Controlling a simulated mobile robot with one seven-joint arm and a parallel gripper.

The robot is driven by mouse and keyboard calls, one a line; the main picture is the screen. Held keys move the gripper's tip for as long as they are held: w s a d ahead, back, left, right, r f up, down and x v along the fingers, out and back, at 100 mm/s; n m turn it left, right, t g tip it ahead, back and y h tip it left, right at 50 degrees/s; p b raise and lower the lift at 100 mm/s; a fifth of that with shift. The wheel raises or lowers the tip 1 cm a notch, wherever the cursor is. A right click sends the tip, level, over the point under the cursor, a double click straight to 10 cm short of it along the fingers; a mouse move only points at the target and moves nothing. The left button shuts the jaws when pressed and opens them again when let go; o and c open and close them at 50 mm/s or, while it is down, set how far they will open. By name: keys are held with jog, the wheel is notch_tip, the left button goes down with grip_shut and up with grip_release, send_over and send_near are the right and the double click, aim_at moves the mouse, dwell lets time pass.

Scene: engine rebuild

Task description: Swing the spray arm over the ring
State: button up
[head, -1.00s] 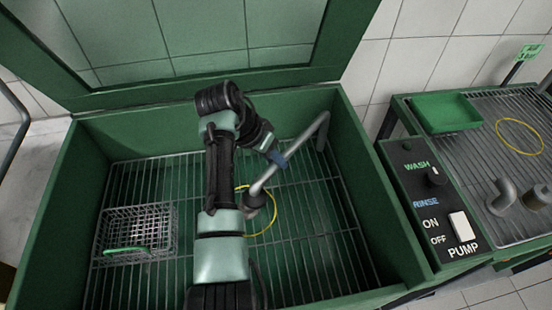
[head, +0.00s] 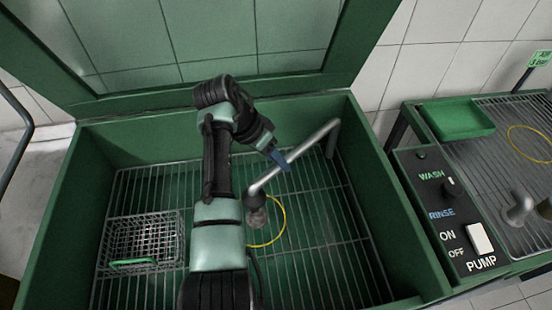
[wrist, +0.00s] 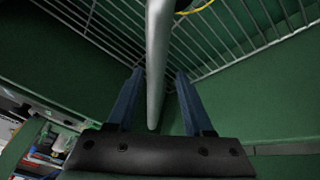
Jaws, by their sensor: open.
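The grey metal spray arm (head: 301,162) rises from the back right of the green wash tank and reaches left and forward to a dark nozzle head (head: 256,212). The yellow ring (head: 281,226) lies on the tank's grate, and the nozzle head appears over its left part, with my arm hiding some of that side. My gripper (head: 284,162) is at the spray arm's tube. In the wrist view my gripper (wrist: 156,88) is open, its two blue fingers on either side of the tube (wrist: 156,60), with gaps visible beside it. A bit of the ring (wrist: 198,6) shows at the top.
A wire basket (head: 142,242) with a green handle stands on the grate (head: 322,255) at the left. The tank's walls (head: 385,190) enclose the arm. At the right are a control panel (head: 452,215), a green tray (head: 458,118) and another yellow ring (head: 532,143).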

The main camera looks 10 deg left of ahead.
jog(key=shift+d+f, duration=0.1)
jog(key=shift+s, duration=0.1)
jog(key=v, duration=1.3)
jog(key=shift+p, duration=0.3)
